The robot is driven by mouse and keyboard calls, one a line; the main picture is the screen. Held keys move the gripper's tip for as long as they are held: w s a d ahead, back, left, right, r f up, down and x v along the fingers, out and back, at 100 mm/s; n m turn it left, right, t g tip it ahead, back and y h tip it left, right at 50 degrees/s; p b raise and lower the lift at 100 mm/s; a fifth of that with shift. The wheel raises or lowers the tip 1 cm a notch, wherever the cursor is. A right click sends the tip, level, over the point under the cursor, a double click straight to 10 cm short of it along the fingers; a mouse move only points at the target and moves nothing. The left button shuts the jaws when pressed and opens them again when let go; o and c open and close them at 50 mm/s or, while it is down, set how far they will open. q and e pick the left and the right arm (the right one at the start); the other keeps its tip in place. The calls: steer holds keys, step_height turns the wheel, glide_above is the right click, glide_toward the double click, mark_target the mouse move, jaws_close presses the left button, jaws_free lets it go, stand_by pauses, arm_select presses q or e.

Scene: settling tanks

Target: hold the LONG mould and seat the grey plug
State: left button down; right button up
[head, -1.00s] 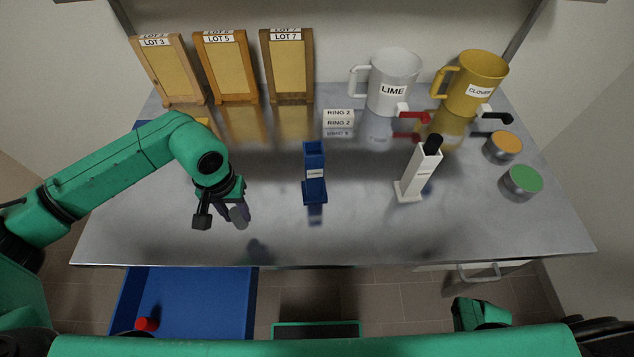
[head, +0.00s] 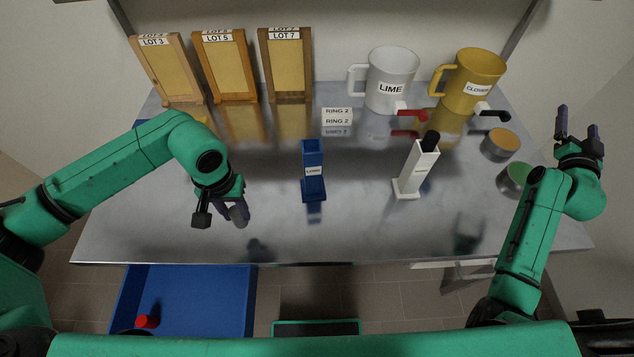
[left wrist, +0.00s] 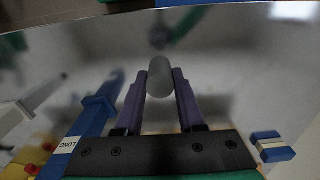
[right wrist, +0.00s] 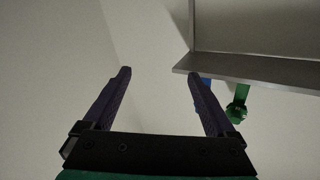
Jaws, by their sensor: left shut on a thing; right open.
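The blue mould (head: 313,172) stands upright mid-table; its label reads LONG in the left wrist view (left wrist: 68,145). The grey plug (left wrist: 160,78) is between the fingertips of my left gripper (left wrist: 160,88). In the head view, my left gripper (head: 232,212) holds the plug (head: 240,214) over the table, left of the blue mould and apart from it. My right gripper (head: 578,128) is open and empty beyond the table's right side. It also shows empty in the right wrist view (right wrist: 158,75). No gripper touches the mould.
A white mould (head: 412,175) with a black plug (head: 430,140) stands right of the blue one. LIME (head: 392,80) and CLOVER (head: 470,82) jugs, orange (head: 503,142) and green (head: 516,177) tins and wooden boards (head: 226,65) line the table. A blue bin (head: 205,300) is below.

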steer(key=w+a+r+m+t+y, duration=0.2)
steer(key=w+a+r+t, duration=0.25)
steer(key=a+r, duration=0.4)
steer(key=s+a+m+t+y, duration=0.1)
steer(key=a+m+t+y, duration=0.65)
steer(key=a, duration=2.35)
steer(key=m+g+y, duration=0.2)
steer(key=m+g, duration=0.8)
steer(key=m, duration=0.6)
glide_toward(311, 146)
steer(key=w, duration=0.7)
steer(key=w+a, duration=0.1)
steer(key=w, duration=0.3)
steer(key=shift+w+a, duration=0.1)
steer(key=shift+w, duration=0.1)
steer(key=shift+s, duration=0.1)
jaws_close()
